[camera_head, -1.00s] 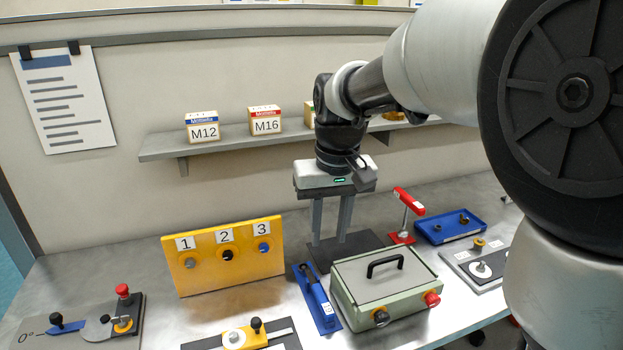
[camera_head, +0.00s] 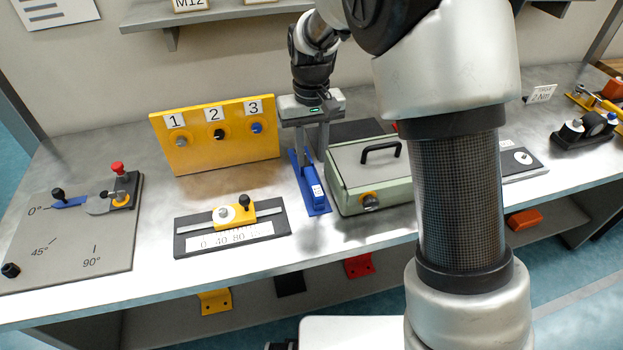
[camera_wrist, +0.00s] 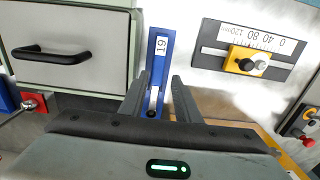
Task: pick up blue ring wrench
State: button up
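The blue ring wrench (camera_head: 306,172) lies lengthwise on a narrow blue holder (camera_head: 318,207) on the bench, left of the green-grey box. In the wrist view the wrench (camera_wrist: 154,98) and a white label reading 19 show in front of my gripper. My gripper (camera_head: 312,150) points down over the far part of the holder, its fingers apart. In the wrist view my gripper (camera_wrist: 160,82) is open, one finger on each side of the blue strip. Whether the fingers touch anything cannot be told. The wrench's far end is partly hidden by my gripper.
The green-grey box (camera_head: 345,200) with a black handle stands close on the right. A yellow numbered panel (camera_head: 217,150) stands on the left. A slider scale (camera_head: 232,228) lies in front left, and an angle plate (camera_head: 75,240) farther left.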

aim_at(313, 179)
jog(key=f, duration=0.8)
jog(key=shift+s+d+b, duration=0.15)
jog(key=shift+d+b, duration=0.05)
jog(key=shift+b, duration=0.15)
grip_shut()
